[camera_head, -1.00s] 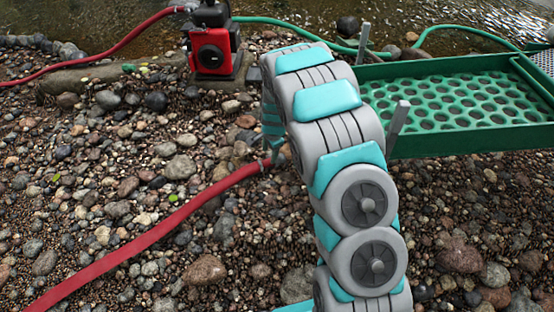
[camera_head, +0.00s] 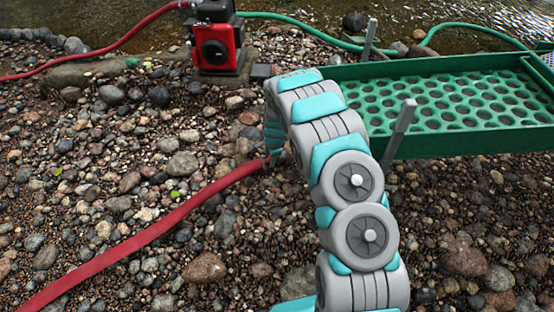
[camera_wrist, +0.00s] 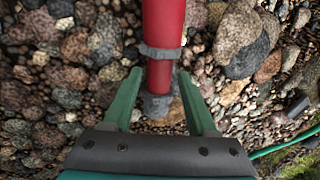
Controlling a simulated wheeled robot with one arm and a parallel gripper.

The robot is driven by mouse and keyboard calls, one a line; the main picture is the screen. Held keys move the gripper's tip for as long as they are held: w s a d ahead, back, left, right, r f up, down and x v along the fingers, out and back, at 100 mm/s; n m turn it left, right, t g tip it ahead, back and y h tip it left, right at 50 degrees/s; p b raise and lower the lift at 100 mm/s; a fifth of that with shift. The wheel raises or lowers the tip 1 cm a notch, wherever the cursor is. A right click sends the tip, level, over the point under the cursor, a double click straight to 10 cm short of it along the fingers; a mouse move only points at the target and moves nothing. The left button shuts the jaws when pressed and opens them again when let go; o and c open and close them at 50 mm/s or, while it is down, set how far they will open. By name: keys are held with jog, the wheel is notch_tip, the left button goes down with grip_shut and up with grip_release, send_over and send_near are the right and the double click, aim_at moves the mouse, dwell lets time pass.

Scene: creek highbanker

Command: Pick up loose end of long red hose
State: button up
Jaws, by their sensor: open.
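The long red hose (camera_head: 150,232) runs over the gravel from the lower left up to my gripper (camera_head: 275,146) in the head view. Its end there is partly hidden by my arm. In the wrist view the red hose end (camera_wrist: 161,75) has a grey clamp and a grey fitting (camera_wrist: 158,105). My open gripper (camera_wrist: 158,92) has one green finger on each side of this end, with gaps between fingers and hose. I cannot tell the height of the fingers over the hose.
A red pump (camera_head: 217,45) stands on a flat rock at the back, with another red hose (camera_head: 100,50) and a green hose (camera_head: 300,32) near it. A green perforated tray (camera_head: 440,141) with metal posts stands at the right. Water lies behind.

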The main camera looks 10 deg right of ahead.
jog(key=shift+x, duration=1.4)
jog(key=shift+s, duration=0.1)
jog(key=shift+c, duration=0.4)
grip_shut()
